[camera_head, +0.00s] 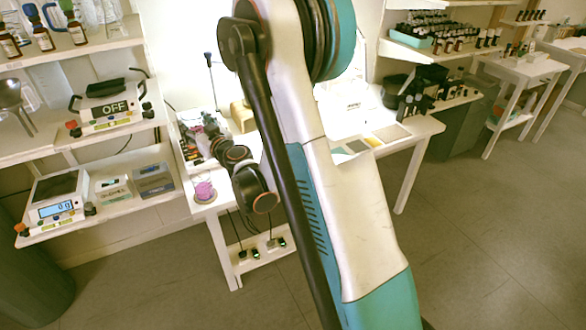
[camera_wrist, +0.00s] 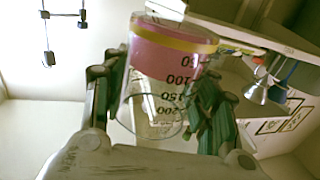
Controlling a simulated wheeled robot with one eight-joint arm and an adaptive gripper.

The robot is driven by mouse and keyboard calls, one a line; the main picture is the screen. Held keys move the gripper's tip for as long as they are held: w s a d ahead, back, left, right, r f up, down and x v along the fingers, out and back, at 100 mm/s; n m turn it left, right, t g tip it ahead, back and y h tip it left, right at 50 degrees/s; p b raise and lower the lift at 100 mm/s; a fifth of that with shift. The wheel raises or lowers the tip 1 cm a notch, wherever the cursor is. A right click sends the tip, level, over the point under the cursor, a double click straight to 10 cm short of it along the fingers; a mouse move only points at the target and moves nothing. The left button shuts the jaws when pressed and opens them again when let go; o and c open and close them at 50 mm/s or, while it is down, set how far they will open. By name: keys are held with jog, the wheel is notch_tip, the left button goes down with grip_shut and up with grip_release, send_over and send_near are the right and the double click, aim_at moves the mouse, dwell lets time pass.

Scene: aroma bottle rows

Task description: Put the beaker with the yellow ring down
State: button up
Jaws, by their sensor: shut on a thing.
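The beaker with the yellow ring (camera_wrist: 176,35) fills the middle of the wrist view. It is clear, with black volume marks, and holds pink liquid beside the yellow ring. Its marks run from 50 near the ring to higher numbers lower in the picture, so it shows base-up there. My gripper (camera_wrist: 158,82) is shut on it, with one dark green finger on each side.
A white table (camera_head: 415,130) stands behind my arm, with small items on its left part. A small pink-purple object (camera_head: 204,191) is near its front left corner. At left are a scale (camera_head: 60,200) and a hot plate (camera_head: 108,112). Bottles stand on shelves at both sides.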

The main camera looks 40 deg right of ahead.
jog(key=s+d+f, duration=0.2)
jog(key=d, duration=0.9)
jog(key=s+d+f, duration=0.2)
jog(key=d, duration=1)
jog(key=s+d+f, duration=0.2)
jog(key=d+f, duration=0.1)
jog(key=d, duration=0.9)
jog(key=shift+y, duration=0.3)
jog(key=shift+f, duration=0.1)
notch_tip(320, 180, down, 20)
jog(key=b, duration=0.7)
jog(key=shift+r, duration=0.2)
jog(key=shift+f, duration=0.15)
jog(key=o, duration=1.2)
jog(key=shift+s+f, duration=0.1)
jog(key=shift+s, duration=0.05)
